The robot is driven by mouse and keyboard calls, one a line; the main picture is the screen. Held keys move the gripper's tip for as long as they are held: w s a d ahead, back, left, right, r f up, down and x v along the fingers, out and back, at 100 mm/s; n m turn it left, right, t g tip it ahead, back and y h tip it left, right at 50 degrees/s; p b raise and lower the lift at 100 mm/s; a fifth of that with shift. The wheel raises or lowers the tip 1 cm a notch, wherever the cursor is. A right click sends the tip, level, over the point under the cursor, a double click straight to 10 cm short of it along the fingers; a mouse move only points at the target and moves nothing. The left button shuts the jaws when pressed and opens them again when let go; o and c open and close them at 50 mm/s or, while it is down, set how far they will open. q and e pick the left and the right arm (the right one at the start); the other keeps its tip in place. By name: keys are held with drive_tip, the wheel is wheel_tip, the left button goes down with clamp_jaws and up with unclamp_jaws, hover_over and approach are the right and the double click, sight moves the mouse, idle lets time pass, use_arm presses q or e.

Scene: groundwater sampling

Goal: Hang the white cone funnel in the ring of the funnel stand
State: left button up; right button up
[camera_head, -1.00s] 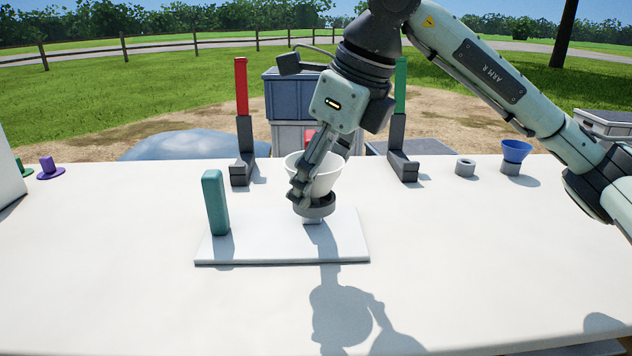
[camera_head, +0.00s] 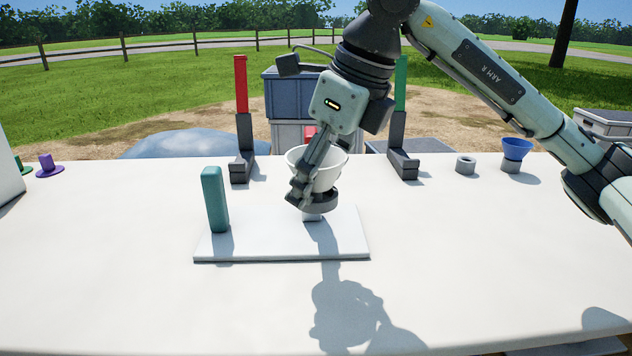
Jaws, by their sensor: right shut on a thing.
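The white cone funnel (camera_head: 327,172) is upright with its wide mouth up, above the white base plate (camera_head: 270,249). My right gripper (camera_head: 301,194) is shut on the funnel at its left side, and its fingers hide part of the cone. A dark grey ring (camera_head: 323,204) shows around the funnel's lower part, and a white piece shows just below it. I cannot tell whether the funnel rests in this ring or how the ring is held up. A teal upright post (camera_head: 215,200) stands on the plate's left part. My left gripper is not in view.
Behind the plate stand a red post (camera_head: 241,86) and a green post (camera_head: 401,90) with dark feet. At right are an empty grey ring (camera_head: 465,165) and a blue funnel (camera_head: 516,148) in a holder. Purple (camera_head: 47,166) and green pieces lie far left. The front table is clear.

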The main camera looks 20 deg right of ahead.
drive_tip(key=o, duration=1.6)
drive_tip(key=shift+w+d+f, duration=0.1)
drive_tip(key=shift+d+f, duration=0.05)
drive_tip(key=shift+f, duration=0.15)
drive_tip(key=shift+r, duration=0.1)
drive_tip(key=v, duration=1.1)
drive_tip(key=shift+r, duration=0.5)
